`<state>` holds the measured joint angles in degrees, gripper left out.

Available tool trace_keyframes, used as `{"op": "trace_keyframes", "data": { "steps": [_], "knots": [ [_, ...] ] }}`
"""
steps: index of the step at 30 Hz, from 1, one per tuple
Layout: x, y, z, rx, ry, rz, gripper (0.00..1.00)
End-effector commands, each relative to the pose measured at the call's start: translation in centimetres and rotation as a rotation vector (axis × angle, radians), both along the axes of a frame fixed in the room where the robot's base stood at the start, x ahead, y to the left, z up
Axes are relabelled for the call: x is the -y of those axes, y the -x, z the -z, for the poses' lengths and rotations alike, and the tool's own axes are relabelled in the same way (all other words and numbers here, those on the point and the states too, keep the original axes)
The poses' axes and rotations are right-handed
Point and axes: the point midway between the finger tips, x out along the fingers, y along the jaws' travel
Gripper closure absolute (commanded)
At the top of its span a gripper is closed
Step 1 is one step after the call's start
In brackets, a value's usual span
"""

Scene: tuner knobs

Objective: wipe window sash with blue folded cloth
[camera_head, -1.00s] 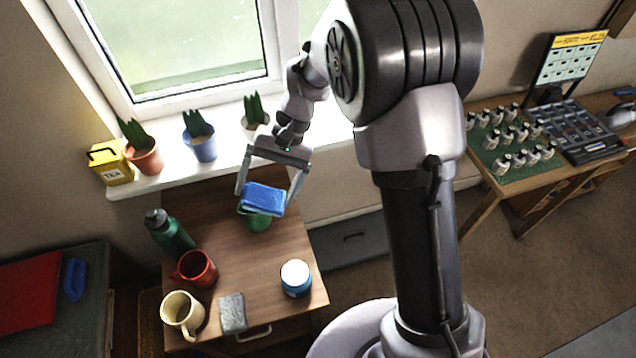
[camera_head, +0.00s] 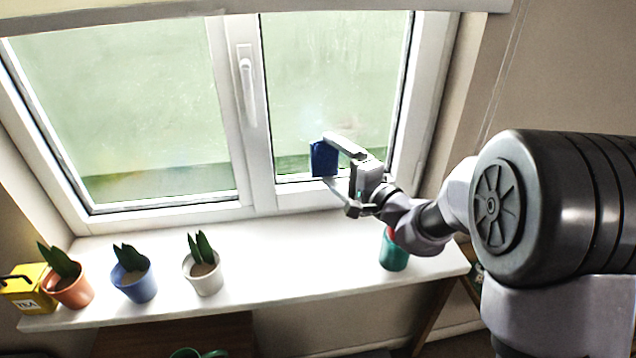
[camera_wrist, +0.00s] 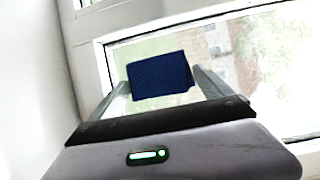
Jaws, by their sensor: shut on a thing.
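My gripper (camera_head: 334,160) is shut on the blue folded cloth (camera_head: 322,159). It holds the cloth upright in front of the lower left part of the right window sash (camera_head: 262,130). In the wrist view the cloth (camera_wrist: 160,75) sits between the two fingertips, with the glass and white frame behind it. I cannot tell whether the cloth touches the glass. The left sash (camera_head: 226,110) is shut, and a white handle (camera_head: 246,75) stands on the middle frame.
On the white sill (camera_head: 300,255) stand a yellow tea tin (camera_head: 25,292) and plants in an orange pot (camera_head: 72,291), a blue pot (camera_head: 138,285) and a white pot (camera_head: 206,279). A teal pot (camera_head: 393,252) stands right, below my arm. The sill between is clear.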

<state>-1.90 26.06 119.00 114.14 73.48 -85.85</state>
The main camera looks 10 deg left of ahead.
Motion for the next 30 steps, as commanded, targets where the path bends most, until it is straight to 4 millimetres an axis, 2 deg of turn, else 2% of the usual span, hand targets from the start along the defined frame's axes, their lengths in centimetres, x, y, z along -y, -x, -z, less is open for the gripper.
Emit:
{"op": "trace_keyframes", "data": {
  "steps": [8,19,30],
  "knots": [
    [0.6,-1.3,-0.4,0.022,-0.008,0.045,0.41],
    [-0.7,-5.6,-0.5,0.021,-0.008,0.044,0.41],
    [-0.9,-6.2,-0.2,0.021,-0.008,0.044,0.41]
  ]
}}
